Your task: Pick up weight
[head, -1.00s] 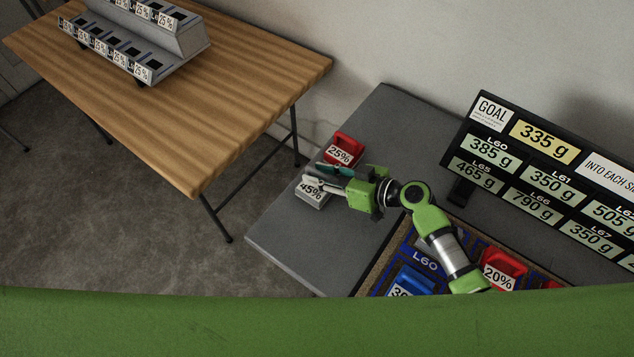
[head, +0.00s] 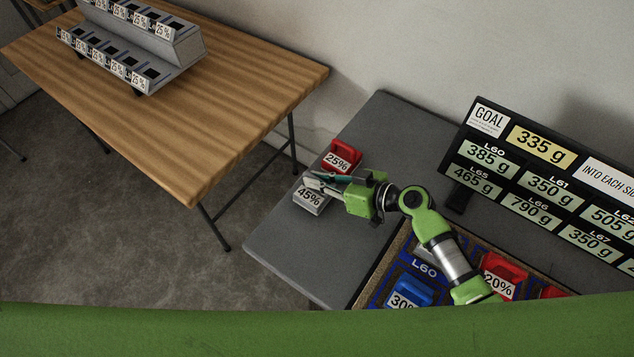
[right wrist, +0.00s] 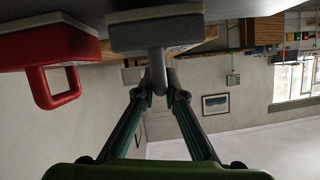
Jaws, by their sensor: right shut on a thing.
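A grey weight marked 45% (head: 309,201) sits at the left end of the dark grey table (head: 282,240). My right gripper (head: 318,181) is at its top with the fingers shut on its handle. In the right wrist view the grey weight (right wrist: 155,30) shows upside down, its handle between the fingertips (right wrist: 158,85). A red weight marked 25% (head: 341,157) stands just behind it, and also shows in the right wrist view (right wrist: 45,50), clear of the fingers. My left gripper is not in view.
The goal sign (head: 550,170) stands at the right. A wooden table (head: 250,95) with a grey rack (head: 135,50) is at the left, across a floor gap.

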